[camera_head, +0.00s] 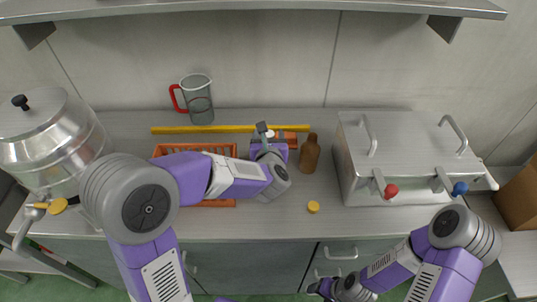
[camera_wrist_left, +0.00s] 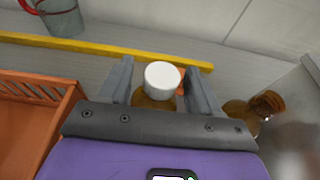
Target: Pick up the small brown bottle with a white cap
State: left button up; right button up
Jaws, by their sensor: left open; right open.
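The small brown bottle with a white cap (camera_wrist_left: 160,85) stands between the two fingers of my open left gripper (camera_wrist_left: 159,78) in the left wrist view. Its white cap faces the camera, and the gripper body hides its lower part. A gap shows beside the cap, so the fingers do not appear closed on it. In the head view my left gripper (camera_head: 270,143) covers the bottle, between the orange crate and another brown bottle. My right gripper (camera_head: 322,288) is low in the head view, in front of the counter, open and away from the bottle.
An uncapped brown bottle (camera_head: 310,154) stands just right of my left gripper. An orange crate (camera_head: 222,149) is left. A yellow bar (camera_head: 190,130) lies behind. A yellow cap (camera_head: 313,207), a jug (camera_head: 198,98), a steel pot (camera_head: 50,140) and a steel box (camera_head: 400,140) are around.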

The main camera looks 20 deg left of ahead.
pick_arm(q)
grip_shut()
jog(key=shift+r, duration=0.1)
dwell(0.4)
